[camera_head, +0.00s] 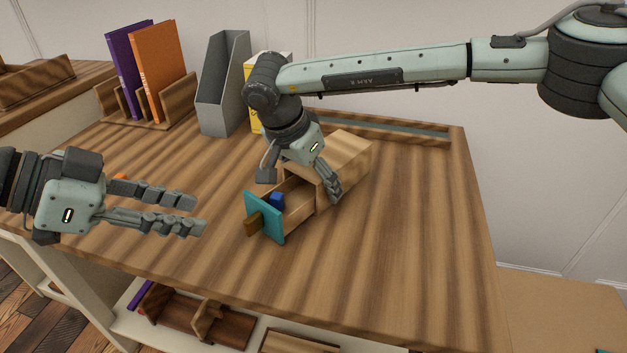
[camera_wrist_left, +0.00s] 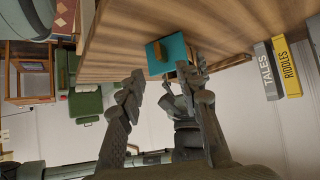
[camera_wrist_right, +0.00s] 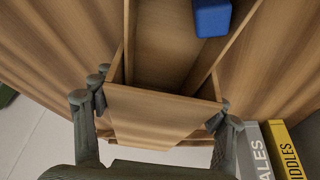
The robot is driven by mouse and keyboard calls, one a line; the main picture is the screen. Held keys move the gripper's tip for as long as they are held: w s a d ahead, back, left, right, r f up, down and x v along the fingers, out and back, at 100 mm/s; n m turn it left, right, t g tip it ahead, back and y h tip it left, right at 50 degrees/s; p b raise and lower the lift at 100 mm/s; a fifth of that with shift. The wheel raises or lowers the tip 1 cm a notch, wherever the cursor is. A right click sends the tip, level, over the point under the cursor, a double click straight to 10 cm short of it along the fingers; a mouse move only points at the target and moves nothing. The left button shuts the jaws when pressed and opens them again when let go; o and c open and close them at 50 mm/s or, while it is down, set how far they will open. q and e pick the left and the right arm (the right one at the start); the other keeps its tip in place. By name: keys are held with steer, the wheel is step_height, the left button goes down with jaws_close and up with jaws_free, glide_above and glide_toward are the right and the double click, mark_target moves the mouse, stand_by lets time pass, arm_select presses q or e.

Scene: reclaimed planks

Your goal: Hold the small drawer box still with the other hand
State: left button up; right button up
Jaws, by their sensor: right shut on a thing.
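The small wooden drawer box (camera_head: 352,153) stands on the table with its drawer pulled out. The drawer has a teal front (camera_head: 264,217) and a brown handle (camera_head: 253,224); a blue block (camera_head: 277,199) lies inside, and it also shows in the right wrist view (camera_wrist_right: 212,17). My right gripper (camera_head: 303,180) is shut on the box, a finger on either side, as the right wrist view shows. My left gripper (camera_head: 200,212) is open and empty, left of the drawer front and apart from it. The teal front also shows beyond its fingers in the left wrist view (camera_wrist_left: 172,50).
A rack (camera_head: 150,118) with a purple and an orange book stands at the back left. A small orange thing (camera_head: 121,177) is partly hidden behind my left gripper. The table's right side (camera_head: 420,220) is clear.

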arm_select(q)
steer(key=c, duration=0.7)
steer(key=shift+a+r+m+g, duration=0.1)
steer(key=shift+a+m+g, duration=0.15)
steer(key=shift+m, duration=0.45)
jaws_close()
step_height(320, 180, up, 2)
steer(key=s+a+m+g+y, duration=0.1)
steer(key=s+a+m+g, duration=0.2)
steer(key=m, duration=0.9)
steer(key=shift+g, duration=0.25)
steer(key=x, duration=0.6)
steer(key=w+x, duration=0.1)
steer(key=x, duration=0.3)
steer(key=shift+r, duration=0.15)
steer(key=shift+w+d+r, duration=0.1)
steer(key=shift+w+d, duration=0.4)
steer(key=shift+w, duration=0.3)
steer(key=shift+w+d, duration=0.5)
steer(key=shift+w, duration=0.3)
